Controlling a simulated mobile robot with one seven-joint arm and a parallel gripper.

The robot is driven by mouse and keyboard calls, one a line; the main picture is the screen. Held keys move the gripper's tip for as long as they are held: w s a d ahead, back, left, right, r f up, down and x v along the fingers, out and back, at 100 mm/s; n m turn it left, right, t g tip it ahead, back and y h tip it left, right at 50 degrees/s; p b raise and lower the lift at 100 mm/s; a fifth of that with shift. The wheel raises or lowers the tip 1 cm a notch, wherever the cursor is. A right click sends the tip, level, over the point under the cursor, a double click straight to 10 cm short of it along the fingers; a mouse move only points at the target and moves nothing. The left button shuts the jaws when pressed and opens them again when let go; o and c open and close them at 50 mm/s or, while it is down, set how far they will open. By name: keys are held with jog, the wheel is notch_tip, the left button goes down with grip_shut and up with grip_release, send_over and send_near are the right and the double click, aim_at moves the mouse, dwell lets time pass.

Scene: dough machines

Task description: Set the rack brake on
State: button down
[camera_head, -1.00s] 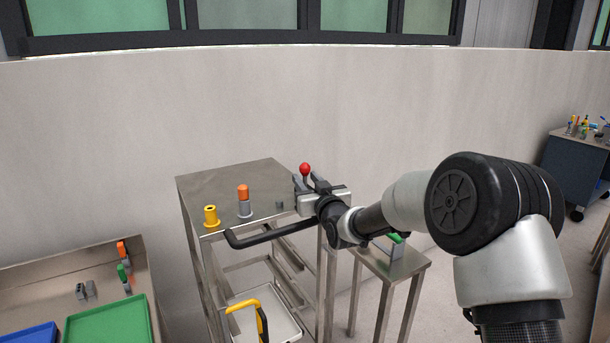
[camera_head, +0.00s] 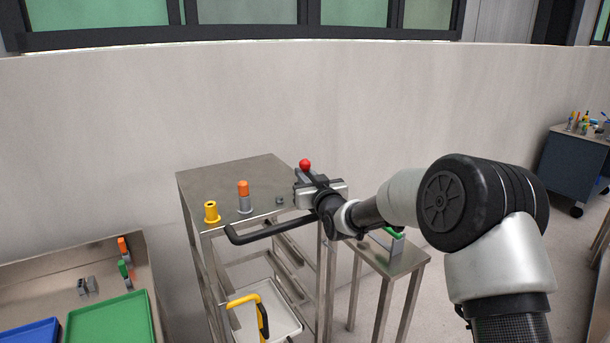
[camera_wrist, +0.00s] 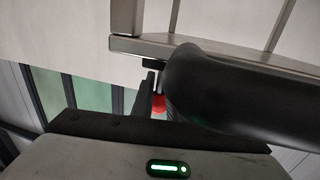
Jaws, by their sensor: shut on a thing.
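The rack (camera_head: 262,170) is a tall steel frame with a flat top, in the middle of the head view. A red-knobbed lever (camera_head: 305,165), which looks like its brake, stands at the right edge of the top. My gripper (camera_head: 311,178) is at this lever, just below the red knob, and is shut on it. The fingers hide most of the lever's shaft and its base. In the wrist view the red knob (camera_wrist: 159,103) shows small between the dark gripper parts, partly covered. I cannot tell the brake's setting.
On the rack top stand a yellow knob (camera_head: 211,212), an orange-capped peg (camera_head: 244,196) and a small grey stub (camera_head: 280,201). A black bar handle (camera_head: 262,235) juts from the front. A small steel table (camera_head: 398,262) stands close right; a bench with a green tray (camera_head: 110,322) lies left.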

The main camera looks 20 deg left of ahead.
jog(key=shift+r+b, duration=0.1)
jog(key=shift+b, duration=0.3)
jog(key=m+b, duration=0.2)
jog(key=shift+w+d+m+b, duration=0.25)
jog(key=shift+w+m+b, duration=0.05)
jog(key=shift+w+b, duration=0.1)
jog(key=shift+w+d+m+g+b, duration=0.2)
jog(key=shift+m+g+b, duration=0.15)
jog(key=shift+m+b, duration=0.45)
jog(key=shift+w+d+m+g+b, duration=0.15)
jog(key=shift+m+g+b, duration=0.2)
jog(key=shift+m, duration=0.85)
jog(key=shift+w+d, duration=0.1)
jog(key=c, duration=1.7)
grip_release()
jog(key=shift+d, duration=0.1)
jog(key=shift+f, duration=0.25)
